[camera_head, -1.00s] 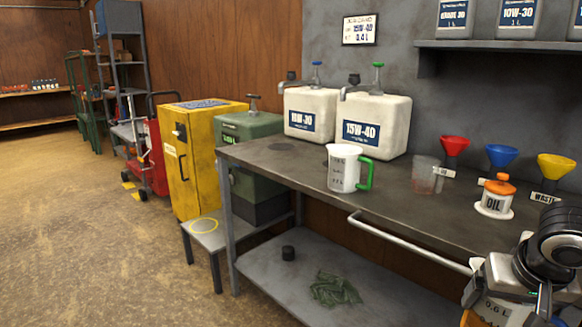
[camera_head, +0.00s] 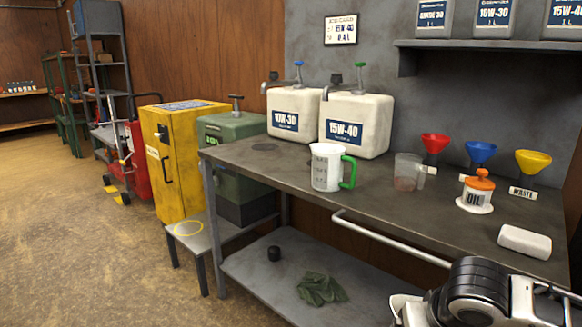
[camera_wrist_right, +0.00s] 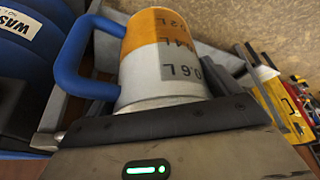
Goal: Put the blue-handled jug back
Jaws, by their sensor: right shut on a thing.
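The blue-handled jug (camera_wrist_right: 158,62) fills the middle of the right wrist view. It is white with an orange-yellow band, dark litre marks and a blue handle (camera_wrist_right: 82,55) on the left. My right gripper (camera_wrist_right: 165,125) is shut on it. In the head view my right arm (camera_head: 475,290) is at the bottom right, in front of the bench, and the jug is mostly out of that picture. My left gripper is not in view. A similar green-handled jug (camera_head: 326,168) stands upright on the bench (camera_head: 270,165).
A clear cup (camera_head: 407,172), funnels (camera_head: 481,153), an orange-topped oil can (camera_head: 477,190) and a white block (camera_head: 524,241) line the bench's right half. A rail (camera_head: 390,238) runs along its front. A blue bin marked WAS (camera_wrist_right: 25,70) is close left in the wrist view. Floor at left is open.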

